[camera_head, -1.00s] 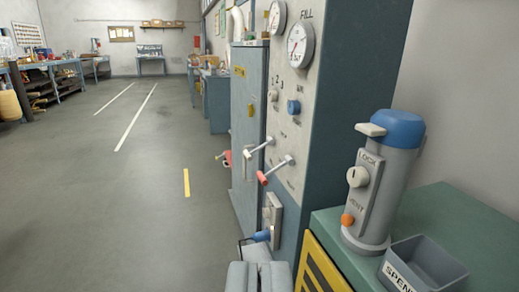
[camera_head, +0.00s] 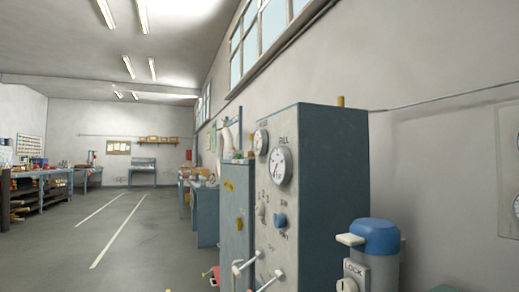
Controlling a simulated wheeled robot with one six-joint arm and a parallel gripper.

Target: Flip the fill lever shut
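A pale panel (camera_head: 262,225) on the side of a tall blue-grey cabinet (camera_head: 320,190) carries the controls. The gauge marked FILL (camera_head: 281,166) is at its upper right, with a second gauge (camera_head: 261,142) beside it. Low on the panel, a lever with a pale handle (camera_head: 240,266) sticks out to the left. A second lever (camera_head: 271,280) sits to its right and is partly cut off by the bottom edge. I cannot read which lever is the fill lever. My gripper is not in view.
A grey cylinder unit with a blue cap (camera_head: 375,238) and LOCK label stands right of the cabinet. A narrower grey locker (camera_head: 235,210) adjoins the panel on the left. The floor (camera_head: 130,255) to the left is open, with workbenches (camera_head: 40,185) farther off.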

